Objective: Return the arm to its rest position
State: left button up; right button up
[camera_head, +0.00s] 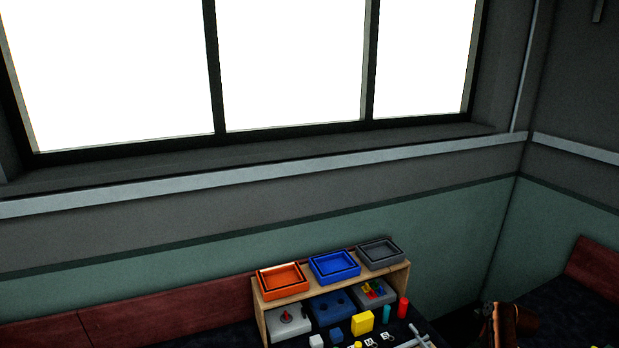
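Neither of my grippers shows clearly in the head view, and no arm can be made out for certain. The view is tilted up, mostly at a window and wall. A wooden shelf (262,321) stands at the bottom centre. On its top sit an orange tray (283,291), a blue tray (334,275) and a grey tray (380,262). In front lie a yellow block (362,323), a red cylinder (403,307), a teal cylinder (386,314) and a white block (317,341). The lower frame edge cuts off the rest.
Under the shelf top are a grey box with a red knob (291,323), a blue box (332,307) and a grey holder with coloured pieces (373,292). A grey tool-like item (415,340) lies at the bottom edge. A brown and black object (507,323) stands right.

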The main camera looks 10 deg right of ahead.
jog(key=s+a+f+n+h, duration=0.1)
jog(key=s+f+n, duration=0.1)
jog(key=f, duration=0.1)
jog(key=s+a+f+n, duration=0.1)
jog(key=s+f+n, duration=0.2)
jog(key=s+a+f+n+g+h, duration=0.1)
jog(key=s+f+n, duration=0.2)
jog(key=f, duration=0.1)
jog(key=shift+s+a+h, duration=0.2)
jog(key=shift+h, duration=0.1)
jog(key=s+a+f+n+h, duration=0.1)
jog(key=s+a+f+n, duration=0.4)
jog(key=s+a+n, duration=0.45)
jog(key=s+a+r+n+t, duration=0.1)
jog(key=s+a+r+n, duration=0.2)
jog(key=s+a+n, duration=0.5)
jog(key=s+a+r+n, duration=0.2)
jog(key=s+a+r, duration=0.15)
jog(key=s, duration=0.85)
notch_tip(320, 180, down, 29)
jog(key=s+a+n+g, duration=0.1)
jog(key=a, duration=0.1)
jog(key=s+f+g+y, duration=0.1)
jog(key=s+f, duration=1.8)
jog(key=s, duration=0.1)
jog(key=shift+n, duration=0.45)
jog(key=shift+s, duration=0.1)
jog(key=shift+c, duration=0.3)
